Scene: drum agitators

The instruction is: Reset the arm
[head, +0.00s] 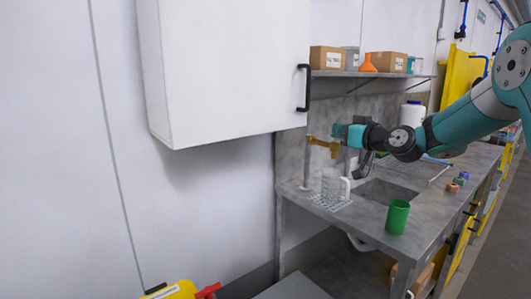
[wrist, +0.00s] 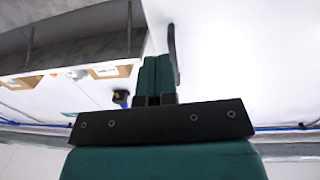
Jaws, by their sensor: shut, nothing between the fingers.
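My gripper (head: 337,130) is at the end of my outstretched teal and black arm, above the grey counter (head: 300,190). It points left and shows just beside the brass tap (head: 322,144); I cannot tell whether they touch. In the wrist view my gripper's two teal fingers (wrist: 156,64) are together with nothing between them. A white wall cabinet (head: 225,70) with a black handle (head: 304,88) hangs to the left of my gripper and above it. The handle also shows beside the fingers in the wrist view (wrist: 173,50).
A clear mug (head: 332,183) stands on a mat below the tap, left of the sink (head: 384,190). A green cup (head: 397,217) stands near the counter's front edge. A shelf (head: 360,74) above holds cardboard boxes and an orange funnel (head: 368,63). A white bottle (head: 412,113) stands behind my arm.

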